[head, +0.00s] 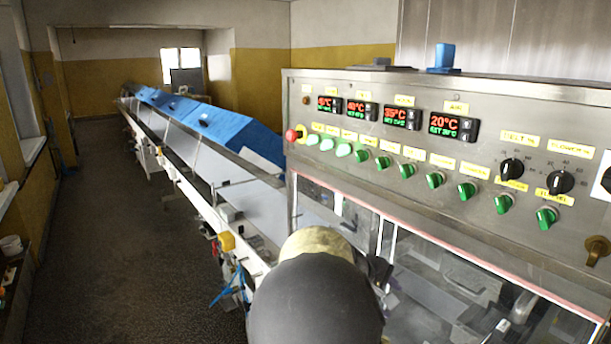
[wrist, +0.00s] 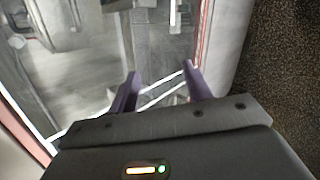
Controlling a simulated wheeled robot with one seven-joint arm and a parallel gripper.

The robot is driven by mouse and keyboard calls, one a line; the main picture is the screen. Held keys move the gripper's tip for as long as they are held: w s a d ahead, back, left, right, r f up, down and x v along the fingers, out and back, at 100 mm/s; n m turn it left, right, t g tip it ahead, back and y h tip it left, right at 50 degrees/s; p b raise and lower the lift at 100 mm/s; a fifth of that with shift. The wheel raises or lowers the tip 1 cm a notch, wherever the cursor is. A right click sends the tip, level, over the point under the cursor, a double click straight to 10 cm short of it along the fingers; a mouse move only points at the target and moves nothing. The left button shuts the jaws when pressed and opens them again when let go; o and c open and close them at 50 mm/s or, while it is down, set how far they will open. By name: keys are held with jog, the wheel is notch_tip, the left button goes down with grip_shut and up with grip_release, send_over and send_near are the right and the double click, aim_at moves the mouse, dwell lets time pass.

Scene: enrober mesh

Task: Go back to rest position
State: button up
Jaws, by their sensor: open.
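In the wrist view my gripper (wrist: 158,82) is open, with its two fingers apart and nothing between them. Beyond the fingers is the clear window (wrist: 75,75) of the enrober machine, with metal parts behind it. In the head view my arm rises at the bottom centre, in front of the machine's window (head: 450,275), and it hides the gripper. The control panel (head: 400,95) stands above that window, with lit displays, green knobs and black dials.
A long conveyor (head: 200,150) with blue covers (head: 215,125) runs to the back left. A red button (head: 291,135) sits at the panel's left end. A yellow box (head: 226,241) is on the conveyor's side. The dark floor (head: 110,220) on the left is open.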

jog(key=s+a+f+m+y, duration=0.1)
jog(key=s+f+m+y, duration=0.3)
jog(key=s, duration=0.5)
jog(key=s+a+f+m+y, duration=0.1)
jog(key=s+f+m+y, duration=0.2)
jog(key=s, duration=0.6)
jog(key=shift+s+a+f+m+g+y, duration=0.2)
jog(key=shift+s+f+m+g+y, duration=0.2)
jog(key=shift+f+m, duration=0.6)
jog(key=shift+c, duration=1.3)
